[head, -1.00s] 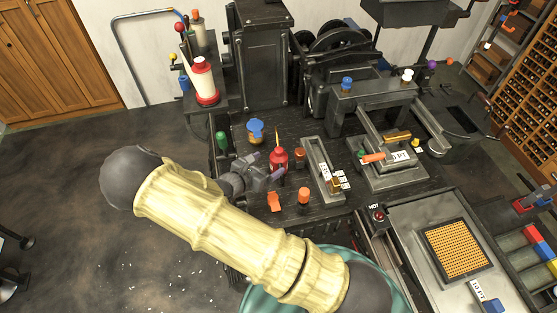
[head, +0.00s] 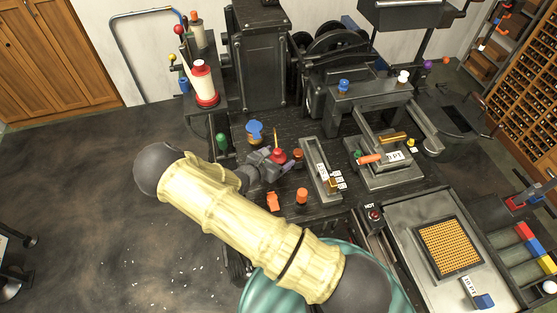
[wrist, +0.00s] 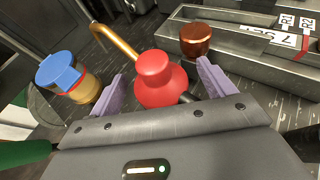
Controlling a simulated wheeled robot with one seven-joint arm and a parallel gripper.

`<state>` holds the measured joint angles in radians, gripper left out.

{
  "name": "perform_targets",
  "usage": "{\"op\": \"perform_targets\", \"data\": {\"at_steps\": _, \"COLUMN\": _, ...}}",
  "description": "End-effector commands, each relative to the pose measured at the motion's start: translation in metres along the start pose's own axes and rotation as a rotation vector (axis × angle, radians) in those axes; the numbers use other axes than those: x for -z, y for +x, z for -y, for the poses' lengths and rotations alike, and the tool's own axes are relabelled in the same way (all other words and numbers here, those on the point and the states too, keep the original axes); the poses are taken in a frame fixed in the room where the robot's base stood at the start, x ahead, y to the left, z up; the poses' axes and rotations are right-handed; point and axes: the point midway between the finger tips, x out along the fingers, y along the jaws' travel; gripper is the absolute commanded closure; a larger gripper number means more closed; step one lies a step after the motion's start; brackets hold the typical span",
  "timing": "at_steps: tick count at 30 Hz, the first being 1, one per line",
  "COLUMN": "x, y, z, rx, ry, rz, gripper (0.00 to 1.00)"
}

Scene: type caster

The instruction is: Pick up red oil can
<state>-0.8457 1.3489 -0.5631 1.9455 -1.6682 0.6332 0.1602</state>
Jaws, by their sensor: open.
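The red oil can (wrist: 160,80) stands between the two purple fingertips of my gripper (wrist: 157,88) in the wrist view. Its copper-coloured spout (wrist: 118,44) rises to the upper left. The fingers are open on either side of it, and I cannot tell whether either touches it. In the head view the red oil can (head: 278,155) shows its top just past my gripper (head: 277,164), which hides its lower part. The can is on the dark bench top.
A blue-capped jar (head: 254,132) stands behind the can. A copper cylinder (wrist: 195,39) is close on the right, beside a grey metal tray (head: 320,170). Orange pieces (head: 302,196) lie nearer. A green knob (head: 222,142) is at the left bench edge.

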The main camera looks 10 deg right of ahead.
Motion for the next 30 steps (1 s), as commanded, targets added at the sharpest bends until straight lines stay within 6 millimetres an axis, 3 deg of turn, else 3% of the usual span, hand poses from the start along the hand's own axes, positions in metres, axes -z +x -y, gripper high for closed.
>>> {"op": "perform_targets", "data": {"at_steps": 16, "x": -0.0002, "y": 0.0032, "z": 0.0016, "rx": 0.004, "ry": 0.002, "rz": 0.0, "gripper": 0.18}}
{"op": "perform_targets", "data": {"at_steps": 24, "x": 0.0002, "y": 0.0026, "z": 0.0012, "rx": 0.003, "ry": 0.001, "rz": -0.001, "gripper": 0.71}}
{"op": "perform_targets", "data": {"at_steps": 30, "x": 0.0002, "y": 0.0026, "z": 0.0012, "rx": 0.003, "ry": 0.001, "rz": -0.001, "gripper": 0.73}}
